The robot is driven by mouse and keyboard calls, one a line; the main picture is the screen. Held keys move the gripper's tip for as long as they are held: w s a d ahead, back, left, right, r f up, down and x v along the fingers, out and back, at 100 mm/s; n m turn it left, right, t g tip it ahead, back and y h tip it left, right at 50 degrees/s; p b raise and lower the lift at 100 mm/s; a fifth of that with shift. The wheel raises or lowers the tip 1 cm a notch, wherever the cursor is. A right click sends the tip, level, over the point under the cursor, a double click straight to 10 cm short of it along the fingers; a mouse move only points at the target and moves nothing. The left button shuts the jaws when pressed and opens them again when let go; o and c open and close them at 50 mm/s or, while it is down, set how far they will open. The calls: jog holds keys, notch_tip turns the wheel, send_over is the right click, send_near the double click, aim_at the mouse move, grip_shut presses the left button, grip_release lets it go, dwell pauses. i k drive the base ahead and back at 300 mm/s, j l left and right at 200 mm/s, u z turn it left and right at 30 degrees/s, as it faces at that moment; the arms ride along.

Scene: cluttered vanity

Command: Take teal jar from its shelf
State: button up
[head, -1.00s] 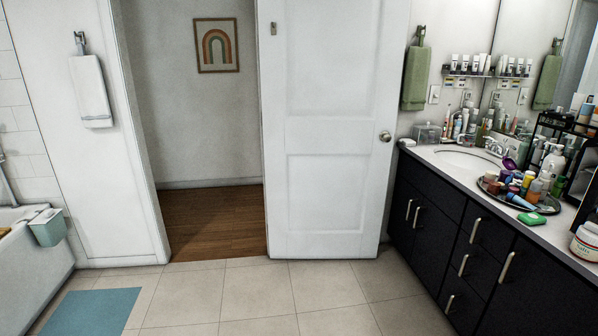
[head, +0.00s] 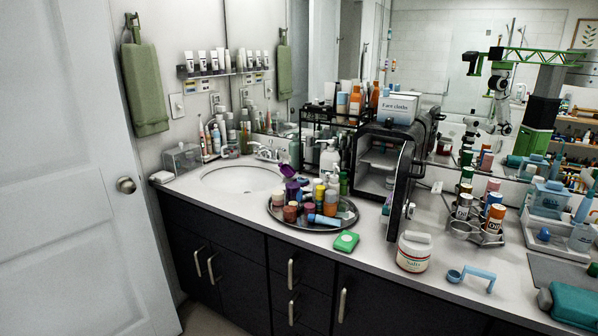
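I cannot pick out a teal jar for certain. A black tiered rack (head: 315,118) stands at the back of the counter, with bottles and tubes on it. A small black cabinet (head: 402,185) stands open beside it, with pale items on its inner shelves that are too small to tell. A wall shelf (head: 206,72) holds several white tubes with dark caps. My gripper is not directly in view. The mirror shows a white jointed arm by a green frame, too small to read its fingers.
The counter (head: 375,255) is crowded. It carries a round dark tray (head: 345,222) of bottles, a green box (head: 346,241), a white tub (head: 414,252), a blue scoop (head: 471,277) and a teal case (head: 571,305). The white door (head: 65,170) fills the left.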

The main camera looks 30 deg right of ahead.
aim_at(390, 181)
jog(key=i+j+z, duration=0.2)
jog(key=z, duration=0.15)
jog(key=i+j+z, duration=0.15)
jog(key=j+z, duration=0.2)
jog(key=i+j+z, duration=0.15)
jog(key=j+z, duration=0.2)
jog(key=j, duration=0.15)
jog(key=j+z, duration=0.35)
jog(key=i+j+z, duration=0.15)
jog(key=j, duration=0.15)
jog(key=j+z, duration=0.15)
jog(key=j, duration=0.15)
